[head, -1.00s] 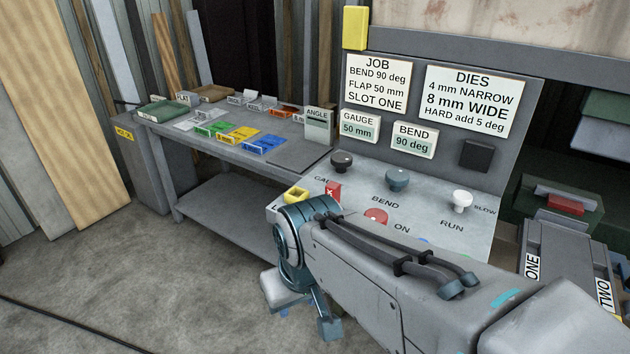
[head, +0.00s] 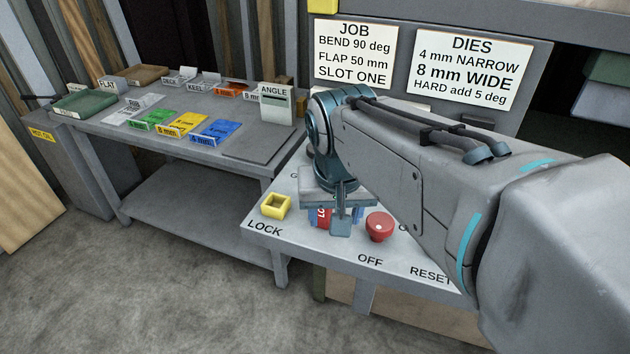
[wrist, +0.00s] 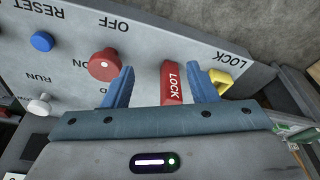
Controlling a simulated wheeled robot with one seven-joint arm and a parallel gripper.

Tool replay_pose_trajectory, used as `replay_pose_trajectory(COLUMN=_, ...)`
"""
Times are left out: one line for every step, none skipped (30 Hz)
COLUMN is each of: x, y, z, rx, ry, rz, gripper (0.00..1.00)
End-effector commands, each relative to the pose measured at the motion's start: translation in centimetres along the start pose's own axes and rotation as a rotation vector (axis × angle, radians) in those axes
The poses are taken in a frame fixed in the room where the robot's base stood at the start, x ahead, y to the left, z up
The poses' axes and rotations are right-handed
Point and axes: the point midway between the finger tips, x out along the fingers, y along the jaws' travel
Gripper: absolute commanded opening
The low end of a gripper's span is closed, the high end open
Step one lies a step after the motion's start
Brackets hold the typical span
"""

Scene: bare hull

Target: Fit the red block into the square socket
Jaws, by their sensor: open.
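The red block (wrist: 172,84), marked LOCK, stands on the control panel between the two blue fingers of my gripper (wrist: 160,88) in the wrist view. The fingers are open and apart from the block, with wider room on its left side. In the head view my gripper (head: 335,217) is over the panel and hides most of the block (head: 321,218). The square socket is a yellow hollow frame (head: 276,206) beside the LOCK label, just left of the block. It also shows in the wrist view (wrist: 221,81), just beyond the right finger, and looks empty.
A red mushroom button (head: 380,226) stands close right of my gripper on the panel (head: 330,255). A blue button (wrist: 42,41) and white knob (wrist: 39,105) lie farther along. A bench (head: 190,150) with coloured dies is behind left.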

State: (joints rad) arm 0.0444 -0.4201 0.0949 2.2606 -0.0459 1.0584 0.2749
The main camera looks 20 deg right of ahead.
Motion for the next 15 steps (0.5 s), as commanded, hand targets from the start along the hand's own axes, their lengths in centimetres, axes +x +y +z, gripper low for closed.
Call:
replay_pose_trajectory(x=-0.7, y=-0.5, z=-1.6, rx=0.059, ry=0.001, rz=0.018, gripper=0.53)
replay_pose_trajectory(x=-1.2, y=-0.7, z=-2.5, rx=0.095, ry=0.002, rz=0.029, gripper=0.53)
replay_pose_trajectory(x=-1.9, y=-1.0, z=-3.5, rx=0.144, ry=0.002, rz=0.041, gripper=0.53)
replay_pose_trajectory(x=-2.4, y=-1.3, z=-4.2, rx=0.180, ry=0.003, rz=0.049, gripper=0.53)
replay_pose_trajectory(x=-2.9, y=-1.5, z=-5.0, rx=0.214, ry=0.005, rz=0.057, gripper=0.53)
replay_pose_trajectory(x=-3.5, y=-1.8, z=-5.7, rx=0.254, ry=0.006, rz=0.067, gripper=0.53)
replay_pose_trajectory(x=-3.9, y=-2.0, z=-6.3, rx=0.283, ry=0.006, rz=0.072, gripper=0.53)
replay_pose_trajectory(x=-4.3, y=-2.2, z=-6.7, rx=0.308, ry=0.009, rz=0.076, gripper=0.53)
replay_pose_trajectory(x=-4.7, y=-2.4, z=-7.2, rx=0.337, ry=0.009, rz=0.082, gripper=0.53)
replay_pose_trajectory(x=-5.0, y=-2.5, z=-7.6, rx=0.356, ry=0.011, rz=0.086, gripper=0.53)
replay_pose_trajectory(x=-5.2, y=-2.6, z=-7.8, rx=0.371, ry=0.011, rz=0.089, gripper=0.53)
replay_pose_trajectory(x=-5.4, y=-2.8, z=-8.1, rx=0.387, ry=0.013, rz=0.091, gripper=0.53)
replay_pose_trajectory(x=-5.4, y=-2.9, z=-8.2, rx=0.396, ry=0.013, rz=0.093, gripper=0.53)
replay_pose_trajectory(x=-5.3, y=-2.9, z=-8.3, rx=0.403, ry=0.012, rz=0.094, gripper=0.53)
replay_pose_trajectory(x=-5.0, y=-2.9, z=-8.4, rx=0.408, ry=0.011, rz=0.095, gripper=0.53)
